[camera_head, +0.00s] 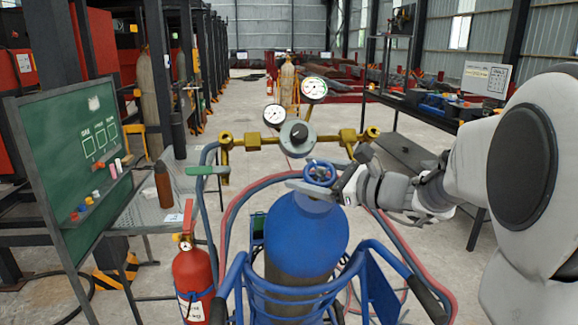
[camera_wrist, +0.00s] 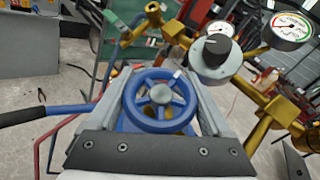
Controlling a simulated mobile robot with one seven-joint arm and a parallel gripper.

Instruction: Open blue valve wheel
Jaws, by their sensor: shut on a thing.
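The blue valve wheel (camera_head: 320,173) sits on top of the blue gas cylinder (camera_head: 305,232), below the brass manifold. In the wrist view the wheel (camera_wrist: 160,100) is a spoked ring with a small white mark on its upper right rim. My gripper (camera_head: 318,188) reaches in from the right in the head view. In the wrist view its two grey fingers (camera_wrist: 160,88) stand on the left and right of the wheel, shut on its rim. The lower valve body is mostly hidden behind the wheel and my gripper.
A brass manifold (camera_head: 255,143) with a dark knob (camera_head: 297,135) and two gauges (camera_head: 314,89) stands just behind the wheel. Blue cart handles (camera_head: 300,290) and hoses surround the cylinder. A fire extinguisher (camera_head: 192,275) and a green board (camera_head: 75,160) stand left.

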